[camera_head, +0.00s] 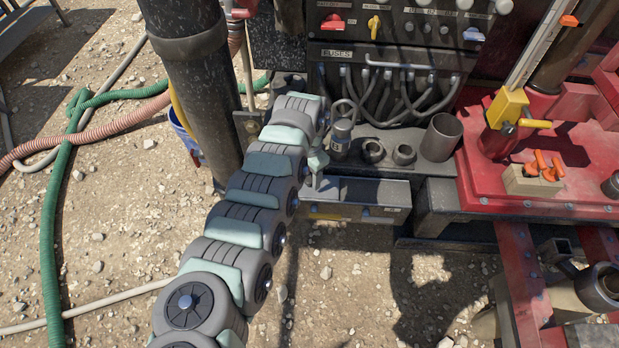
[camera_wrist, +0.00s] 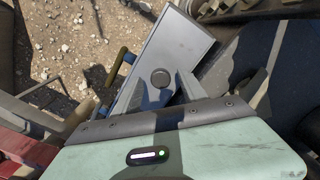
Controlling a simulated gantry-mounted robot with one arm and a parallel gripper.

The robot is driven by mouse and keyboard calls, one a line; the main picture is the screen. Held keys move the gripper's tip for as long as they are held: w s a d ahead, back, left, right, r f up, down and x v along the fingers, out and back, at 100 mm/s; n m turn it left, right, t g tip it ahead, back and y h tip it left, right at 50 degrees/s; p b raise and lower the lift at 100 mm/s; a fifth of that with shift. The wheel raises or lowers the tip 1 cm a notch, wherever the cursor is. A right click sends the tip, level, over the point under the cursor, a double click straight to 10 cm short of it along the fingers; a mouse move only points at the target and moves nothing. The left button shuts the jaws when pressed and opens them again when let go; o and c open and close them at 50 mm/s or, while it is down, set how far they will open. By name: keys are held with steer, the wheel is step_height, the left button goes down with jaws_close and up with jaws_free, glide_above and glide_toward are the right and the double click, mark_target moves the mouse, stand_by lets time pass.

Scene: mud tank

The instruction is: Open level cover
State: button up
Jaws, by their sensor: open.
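A grey rectangular plate (camera_wrist: 178,48) with a round dark knob (camera_wrist: 161,78) fills the upper middle of the wrist view; it looks like the level cover. My gripper (camera_wrist: 162,84) is open, with one finger on each side of the knob. Nothing is visibly gripped, and I cannot tell whether the fingers touch the knob. In the head view, my gripper (camera_head: 317,184) is at the left end of a low grey box (camera_head: 370,192) under the control panel. My wrist partly hides that end, and the knob cannot be made out there.
A yellow handle (camera_wrist: 121,62) sits left of the plate. A black column (camera_head: 200,85) stands close beside my arm. A short cylinder (camera_head: 340,138) and an open pipe cup (camera_head: 441,137) stand behind the box. Red machinery (camera_head: 500,185) is at right; gravel lies in front.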

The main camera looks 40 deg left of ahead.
steer(key=shift+f, duration=0.4)
steer(key=shift+c, duration=0.2)
jaws_close()
stand_by(1.0)
